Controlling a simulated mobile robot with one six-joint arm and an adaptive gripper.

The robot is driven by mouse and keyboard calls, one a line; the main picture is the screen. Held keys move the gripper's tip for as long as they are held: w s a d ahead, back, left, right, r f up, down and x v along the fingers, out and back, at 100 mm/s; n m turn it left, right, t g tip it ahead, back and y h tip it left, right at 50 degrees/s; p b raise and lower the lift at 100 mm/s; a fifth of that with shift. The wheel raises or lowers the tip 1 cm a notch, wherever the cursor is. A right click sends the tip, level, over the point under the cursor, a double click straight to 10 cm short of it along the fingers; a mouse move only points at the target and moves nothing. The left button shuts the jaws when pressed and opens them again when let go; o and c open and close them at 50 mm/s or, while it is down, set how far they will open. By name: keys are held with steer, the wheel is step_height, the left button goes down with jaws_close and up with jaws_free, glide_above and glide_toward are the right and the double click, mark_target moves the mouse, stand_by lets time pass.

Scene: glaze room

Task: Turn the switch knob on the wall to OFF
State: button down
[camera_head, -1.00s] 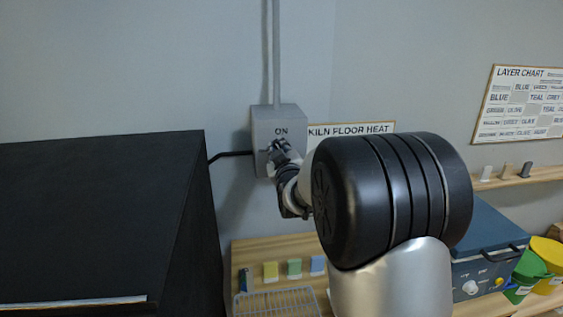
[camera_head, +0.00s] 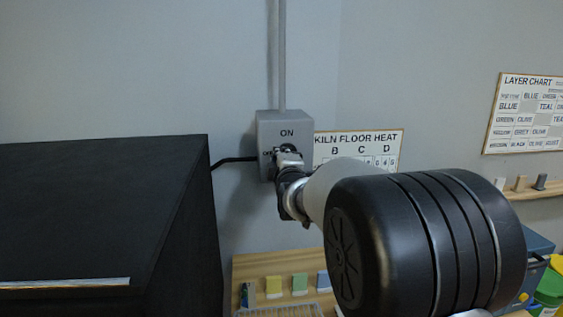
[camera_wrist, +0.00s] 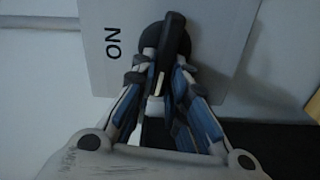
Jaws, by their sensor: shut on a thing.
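The grey switch box (camera_head: 264,128) is on the wall, with ON printed above its knob. A partly hidden label shows left of the knob in the head view. In the wrist view, the knob is a round black base with a raised black handle (camera_wrist: 174,40). ON lies left of it there, turned on its side, and the handle's long side runs roughly up and down the picture, not towards ON. My gripper (camera_wrist: 165,75) has its fingers around the handle and is shut on it. In the head view my gripper (camera_head: 287,158) covers much of the knob.
A large black box-shaped body (camera_head: 100,210) stands at left. A conduit (camera_head: 276,60) runs up from the switch box. A KILN FLOOR HEAT sign (camera_head: 358,139) is just right of it. Below is a wooden shelf (camera_head: 262,266) with coloured blocks; a blue bin (camera_head: 537,245) stands at right.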

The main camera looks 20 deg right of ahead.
steer(key=shift+f+n+b, duration=0.15)
steer(key=shift+n+b, duration=0.15)
steer(key=shift+n, duration=0.4)
steer(key=c, duration=1.6)
jaws_free()
steer(key=v, duration=1.2)
